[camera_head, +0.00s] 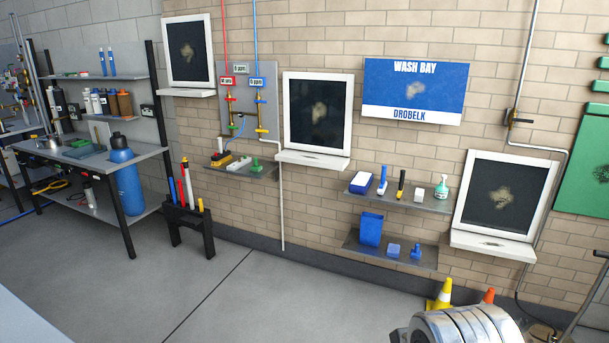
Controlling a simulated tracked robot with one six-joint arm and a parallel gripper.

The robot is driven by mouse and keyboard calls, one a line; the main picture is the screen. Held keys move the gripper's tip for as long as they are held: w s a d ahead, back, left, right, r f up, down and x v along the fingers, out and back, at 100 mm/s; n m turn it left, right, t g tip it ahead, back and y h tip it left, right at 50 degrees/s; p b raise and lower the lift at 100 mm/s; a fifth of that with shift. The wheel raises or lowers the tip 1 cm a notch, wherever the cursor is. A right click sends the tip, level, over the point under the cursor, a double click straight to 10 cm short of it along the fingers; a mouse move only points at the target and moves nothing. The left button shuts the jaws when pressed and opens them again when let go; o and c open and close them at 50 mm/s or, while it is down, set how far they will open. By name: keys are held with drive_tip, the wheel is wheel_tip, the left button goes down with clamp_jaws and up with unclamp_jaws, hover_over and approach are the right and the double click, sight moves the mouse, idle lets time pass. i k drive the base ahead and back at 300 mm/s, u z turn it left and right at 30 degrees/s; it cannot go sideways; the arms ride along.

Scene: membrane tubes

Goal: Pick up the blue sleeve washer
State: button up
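Several blue things are in view, and I cannot tell for sure which is the blue sleeve washer. A small blue piece with a wide base and a narrower top (416,252) stands at the right of the lower wall shelf (427,261). A pale blue block (393,250) sits to its left, and a tall blue container (371,229) stands at the shelf's left end. A green piece of similar shape to the small blue one (256,164) stands on the shelf further left. My gripper is not in view.
The upper shelf (434,205) holds brushes, a white-and-blue box (361,183) and a spray bottle (441,187). Cones (440,295) and a shiny ribbed metal cylinder (465,328) are at bottom right. A workbench (140,156) and black rack (190,225) stand left. The middle floor is clear.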

sight(381, 189)
drive_tip(key=z, duration=0.05)
drive_tip(key=i, duration=2.25)
drive_tip(key=z, duration=0.25)
drive_tip(key=i, duration=1.75)
drive_tip(key=z, duration=0.1)
